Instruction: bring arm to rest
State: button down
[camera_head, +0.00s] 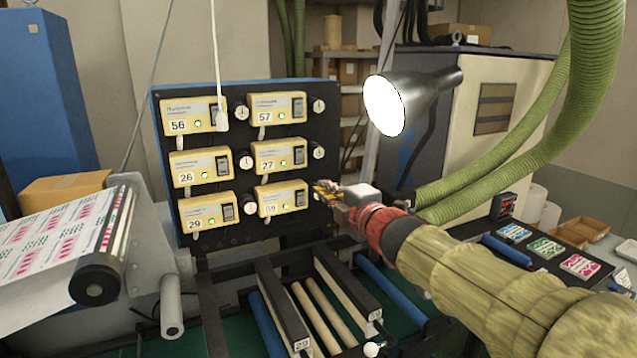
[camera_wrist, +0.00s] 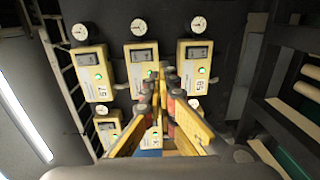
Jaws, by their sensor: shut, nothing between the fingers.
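My gripper (camera_head: 326,190) is in front of the right side of a dark panel, close to the yellow module marked 69 (camera_head: 283,199). Its fingers are shut and hold nothing. My arm reaches in from the lower right, and its elbow side fills the lower right corner of the head view. In the wrist view the shut yellow fingers of my gripper (camera_wrist: 166,84) point toward the panel, with yellow modules around them. I cannot tell whether the fingertips touch the panel.
The panel (camera_head: 240,228) carries several yellow modules with dials and green lights. A lit lamp (camera_head: 385,105) hangs above my arm, and green hoses (camera_head: 480,180) run behind it. Rollers (camera_head: 318,310) lie below. A printed web (camera_head: 50,240) is at left.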

jog(key=shift+s+d+f, duration=0.2)
jog(key=shift+s+d, duration=0.05)
jog(key=shift+s, duration=0.4)
jog(key=s+d+f+m+g+h+b, duration=0.4)
jog(key=s+d+f+m+h+b, duration=0.4)
jog(key=s+d+f+m, duration=0.85)
jog(key=s+a+f+m+g+b, duration=0.1)
jog(key=s+f+m+g+b, duration=0.2)
jog(key=s+f, duration=0.7)
jog(key=s+a+f+m+g+y+b, duration=0.1)
jog(key=s+a+f+m+g+b, duration=0.1)
jog(key=s+f, duration=0.8)
jog(key=shift+s+a+f+m+g+b, duration=0.15)
jog(key=shift+a+f+m+g+b, duration=0.15)
jog(key=shift+f+m+g+b, duration=0.35)
jog(key=shift+f, duration=0.1)
